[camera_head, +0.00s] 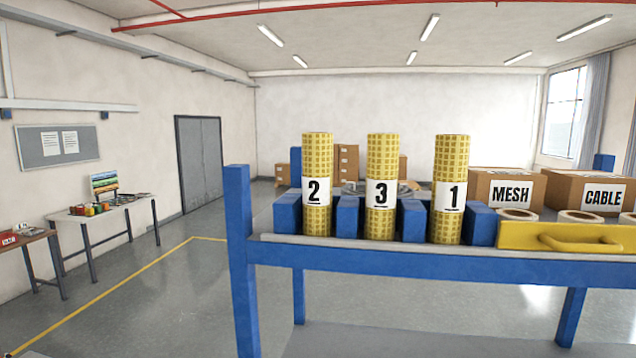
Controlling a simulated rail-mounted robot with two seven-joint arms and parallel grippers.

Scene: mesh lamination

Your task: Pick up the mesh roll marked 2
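The mesh roll marked 2 (317,158) is a yellow grid-patterned cylinder with a white label. It stands upright at the left of a row of rolls, between blue blocks on a blue-framed table (420,265). The roll marked 3 (382,160) stands upright in the middle, and the roll marked 1 (452,160) stands upright to its right. The three rolls are apart from each other. Neither of my grippers shows in the head view.
A yellow plate with a handle (560,237) is at the table's right front. Boxes labelled MESH (510,186) and CABLE (590,190) stand behind it, with white-topped rolls before them. A blue post (241,260) rises at the table's left corner.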

